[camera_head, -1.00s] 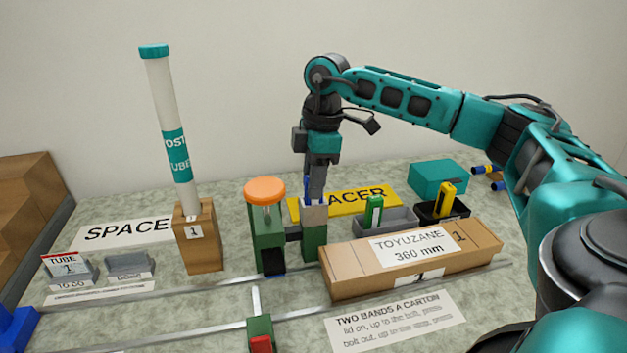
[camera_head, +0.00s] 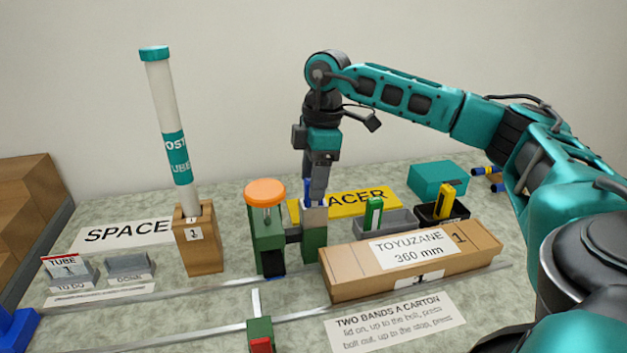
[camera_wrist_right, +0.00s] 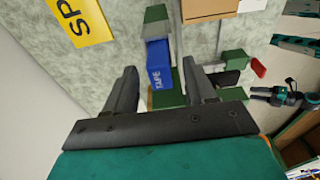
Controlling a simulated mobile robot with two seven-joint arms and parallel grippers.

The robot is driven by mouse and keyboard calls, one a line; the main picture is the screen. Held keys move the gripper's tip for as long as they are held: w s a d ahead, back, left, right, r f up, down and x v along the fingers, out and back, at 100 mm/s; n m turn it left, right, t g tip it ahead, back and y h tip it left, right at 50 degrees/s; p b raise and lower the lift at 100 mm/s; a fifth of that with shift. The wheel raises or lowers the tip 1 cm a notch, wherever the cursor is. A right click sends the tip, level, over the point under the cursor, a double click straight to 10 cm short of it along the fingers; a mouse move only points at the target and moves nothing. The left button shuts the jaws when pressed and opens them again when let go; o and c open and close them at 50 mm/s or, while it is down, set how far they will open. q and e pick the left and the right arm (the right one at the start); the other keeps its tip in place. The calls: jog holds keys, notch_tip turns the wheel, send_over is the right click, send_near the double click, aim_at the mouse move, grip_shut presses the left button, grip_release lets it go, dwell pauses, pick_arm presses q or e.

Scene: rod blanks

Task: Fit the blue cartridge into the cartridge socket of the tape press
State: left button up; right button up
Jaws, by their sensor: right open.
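The tape press (camera_head: 268,240) is green with an orange round knob (camera_head: 265,192) on top. Its socket post (camera_head: 313,243) stands at its right side. The blue cartridge (camera_head: 308,192) stands upright in the grey top of that post, partly hidden by my fingers; how deep it sits I cannot tell. In the right wrist view the cartridge (camera_wrist_right: 160,62), marked TAPE, lies between my fingers with gaps on both sides. My right gripper (camera_head: 317,193) is open around the cartridge's upper part, pointing down.
A long carton (camera_head: 410,262) lies just right of the press. Behind it are a grey tray (camera_head: 388,222) with a green cartridge and a black tray (camera_head: 441,212) with a yellow one. A postal tube (camera_head: 170,125) stands in a wooden block (camera_head: 198,245) at left.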

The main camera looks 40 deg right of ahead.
pick_arm(q)
jog(key=shift+s+a+r+y+p, duration=0.2)
jog(key=shift+s+a+y+p, duration=0.1)
jog(key=shift+a+p, duration=0.35)
pick_arm(e)
notch_tip(320, 180, up, 11)
jog(key=d, duration=0.1)
jog(key=shift+s, duration=0.3)
pick_arm(q)
jog(key=shift+d, duration=0.25)
